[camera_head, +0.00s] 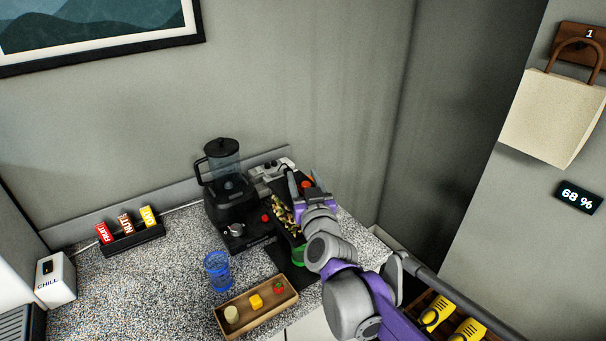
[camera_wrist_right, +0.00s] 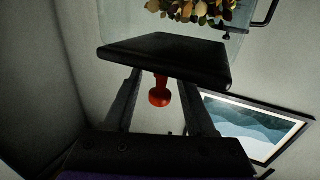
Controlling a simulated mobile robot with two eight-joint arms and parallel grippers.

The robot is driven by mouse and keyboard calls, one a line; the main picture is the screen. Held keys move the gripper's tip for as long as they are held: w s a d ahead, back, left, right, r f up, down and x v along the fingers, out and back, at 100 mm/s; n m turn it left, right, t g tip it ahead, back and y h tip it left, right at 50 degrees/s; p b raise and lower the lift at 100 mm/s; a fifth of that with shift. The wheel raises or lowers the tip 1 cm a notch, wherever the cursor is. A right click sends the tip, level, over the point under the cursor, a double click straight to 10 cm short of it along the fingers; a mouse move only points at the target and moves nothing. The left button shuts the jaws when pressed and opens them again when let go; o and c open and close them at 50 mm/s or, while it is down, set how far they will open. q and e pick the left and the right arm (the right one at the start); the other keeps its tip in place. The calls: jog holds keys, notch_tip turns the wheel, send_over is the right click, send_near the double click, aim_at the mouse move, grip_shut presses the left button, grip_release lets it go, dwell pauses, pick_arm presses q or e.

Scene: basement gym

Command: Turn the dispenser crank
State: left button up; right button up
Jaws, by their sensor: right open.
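The dispenser (camera_head: 282,213) stands on the counter, a clear container of mixed nuts or cereal, partly hidden by my right arm. In the wrist view it appears upside down, with a black lid (camera_wrist_right: 165,58) and a red knob (camera_wrist_right: 159,94). A bent black rod (camera_wrist_right: 273,12) shows beside the container; I cannot tell if it is the crank. My right gripper (camera_head: 303,182) is at the dispenser's top, open. In the wrist view its fingers (camera_wrist_right: 158,82) are on either side of the red knob, with visible gaps. A green cup (camera_head: 298,257) is below the dispenser. My left gripper is not in view.
A black blender (camera_head: 230,200) stands close to the dispenser's left. A blue cup (camera_head: 218,270) and a wooden tray (camera_head: 240,318) with small items are in front. A labelled packet rack (camera_head: 133,243) is at left. A wall meets the counter behind.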

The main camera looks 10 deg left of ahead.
jog(key=shift+w+a, duration=0.2)
jog(key=shift+w, duration=0.25)
grip_shut()
